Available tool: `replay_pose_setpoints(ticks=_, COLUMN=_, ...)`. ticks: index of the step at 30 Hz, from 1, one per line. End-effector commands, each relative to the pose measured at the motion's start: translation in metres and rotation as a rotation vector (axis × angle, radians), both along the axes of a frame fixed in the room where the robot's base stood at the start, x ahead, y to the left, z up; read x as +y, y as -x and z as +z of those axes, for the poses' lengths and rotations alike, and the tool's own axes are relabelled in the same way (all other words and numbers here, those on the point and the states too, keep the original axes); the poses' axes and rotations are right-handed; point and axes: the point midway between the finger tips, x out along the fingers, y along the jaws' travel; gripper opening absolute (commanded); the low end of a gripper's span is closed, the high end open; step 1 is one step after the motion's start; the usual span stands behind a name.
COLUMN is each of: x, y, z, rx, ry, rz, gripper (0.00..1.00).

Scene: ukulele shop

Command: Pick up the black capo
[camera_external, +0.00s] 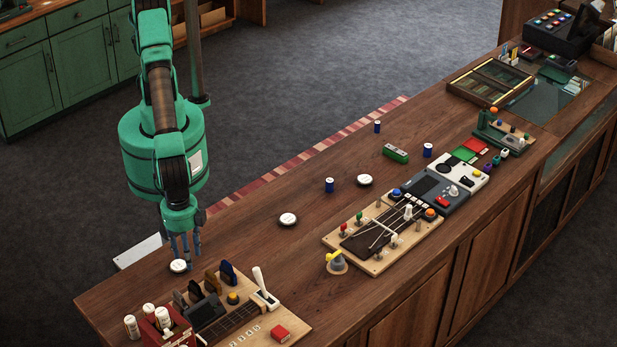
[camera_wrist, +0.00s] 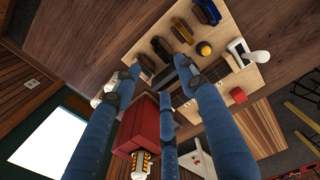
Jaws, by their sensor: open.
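The black capo (camera_wrist: 160,48) stands in a row of capos on a wooden board (camera_wrist: 225,35) in the wrist view. It is between a gold-brown capo (camera_wrist: 182,30) and a dark capo (camera_wrist: 146,65). In the external view the black capo (camera_external: 195,291) shows small and dark at the counter's near left end. My gripper (camera_external: 185,250) is above the counter, behind the board and apart from the capos. In the wrist view its blue fingers (camera_wrist: 160,80) are spread, with nothing between them; they partly cover the board.
A blue capo (camera_external: 228,272) ends the row. A red box (camera_external: 160,328) with white-capped bottles stands to the left. A white round tin (camera_external: 179,266) is under my gripper. A white lever (camera_external: 262,281) and red block (camera_external: 280,333) are on the board.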

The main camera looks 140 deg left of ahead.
Motion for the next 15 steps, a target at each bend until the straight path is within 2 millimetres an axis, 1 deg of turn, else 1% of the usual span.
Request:
replay_pose_setpoints(ticks=5, x=0.0, y=0.0, z=-0.014, rx=0.002, ry=-0.001, rz=0.0, gripper=0.42)
replay_pose_setpoints(ticks=15, x=0.0, y=0.001, z=-0.063, rx=0.002, ry=-0.001, rz=0.0, gripper=0.42)
